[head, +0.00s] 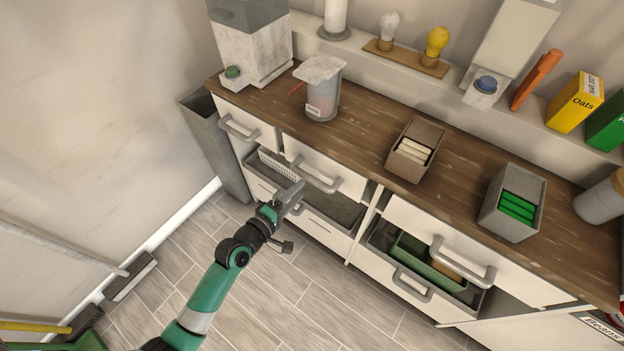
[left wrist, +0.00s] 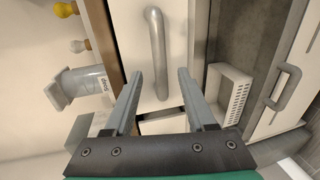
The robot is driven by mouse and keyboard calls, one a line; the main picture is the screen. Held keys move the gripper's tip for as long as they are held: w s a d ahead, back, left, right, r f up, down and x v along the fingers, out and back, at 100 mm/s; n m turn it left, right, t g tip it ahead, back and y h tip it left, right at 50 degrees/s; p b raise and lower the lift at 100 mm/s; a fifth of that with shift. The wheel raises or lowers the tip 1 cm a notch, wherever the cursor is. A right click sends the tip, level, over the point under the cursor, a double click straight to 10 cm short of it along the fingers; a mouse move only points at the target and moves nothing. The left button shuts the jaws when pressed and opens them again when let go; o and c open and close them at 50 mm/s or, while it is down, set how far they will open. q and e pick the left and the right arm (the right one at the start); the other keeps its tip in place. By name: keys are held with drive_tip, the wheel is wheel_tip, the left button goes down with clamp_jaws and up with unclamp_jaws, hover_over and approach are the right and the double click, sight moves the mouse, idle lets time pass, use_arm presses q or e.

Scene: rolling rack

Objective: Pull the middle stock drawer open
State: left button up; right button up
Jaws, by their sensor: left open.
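The middle drawer (head: 348,187) has a white front under the wooden counter and looks shut. Its grey bar handle (head: 316,178) also shows in the left wrist view (left wrist: 156,45). My left gripper (head: 296,190) is open in front of this drawer. In the left wrist view, its two grey fingers (left wrist: 160,75) stand on either side of the handle's line, with the handle between them in the picture. I cannot tell whether the fingers touch it or how deep they reach. My right gripper is not in view.
Below, a grey compartment holds a white basket (left wrist: 231,92), above a lower handle (left wrist: 284,87). An open lower drawer on the right holds a green bin (head: 408,250). The counter (head: 365,110) carries a lidded canister (head: 322,90) and two small bins. The floor in front is clear.

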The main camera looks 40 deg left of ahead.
sight(309, 181)
use_arm(q)
drive_tip(key=b+x, duration=0.1)
drive_tip(key=x, duration=0.6)
drive_tip(key=shift+w+b, duration=0.25)
drive_tip(key=shift+b, duration=0.1)
clamp_jaws()
idle(0.9)
